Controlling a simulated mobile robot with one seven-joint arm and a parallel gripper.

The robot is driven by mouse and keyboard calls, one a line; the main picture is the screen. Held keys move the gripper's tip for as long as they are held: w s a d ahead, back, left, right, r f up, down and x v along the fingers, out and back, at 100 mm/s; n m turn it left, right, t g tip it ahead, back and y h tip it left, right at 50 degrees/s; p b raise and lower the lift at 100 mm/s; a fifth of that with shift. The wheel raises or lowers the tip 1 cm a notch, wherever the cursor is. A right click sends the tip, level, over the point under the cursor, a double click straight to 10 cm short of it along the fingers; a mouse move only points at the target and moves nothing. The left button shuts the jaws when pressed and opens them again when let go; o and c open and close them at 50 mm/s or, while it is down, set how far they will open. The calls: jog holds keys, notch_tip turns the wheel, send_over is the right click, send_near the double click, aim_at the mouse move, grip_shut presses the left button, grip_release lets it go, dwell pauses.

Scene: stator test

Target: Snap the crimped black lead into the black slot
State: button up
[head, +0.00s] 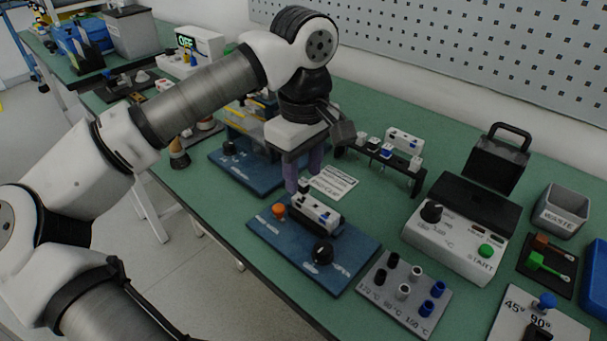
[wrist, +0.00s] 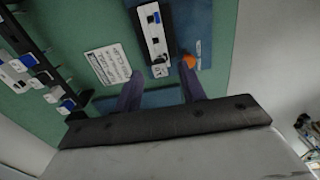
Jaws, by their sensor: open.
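My gripper (head: 303,183) is open, pointing down above the far end of a blue fixture plate (head: 345,262). In the wrist view, its two purple fingers (wrist: 161,92) are apart with nothing clearly held between them. A white connector block (head: 316,213) with dark and blue slots sits on the plate, just in front of the fingers. It also shows in the wrist view (wrist: 152,32), beyond the fingertips. A black slot shows among its openings, but I cannot tell whether anything is in it. I cannot pick out the crimped black lead with certainty.
A black rack (head: 378,160) with several small connectors stands right of my gripper. An orange knob (head: 279,210) and black knob (head: 323,252) are on the plate. A white START box (head: 459,240) and grey peg board (head: 404,290) are to the right. A printed card (head: 333,182) lies behind.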

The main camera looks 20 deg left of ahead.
notch_tip(320, 180, up, 12)
jog(key=shift+p, duration=0.35)
dwell(1.8)
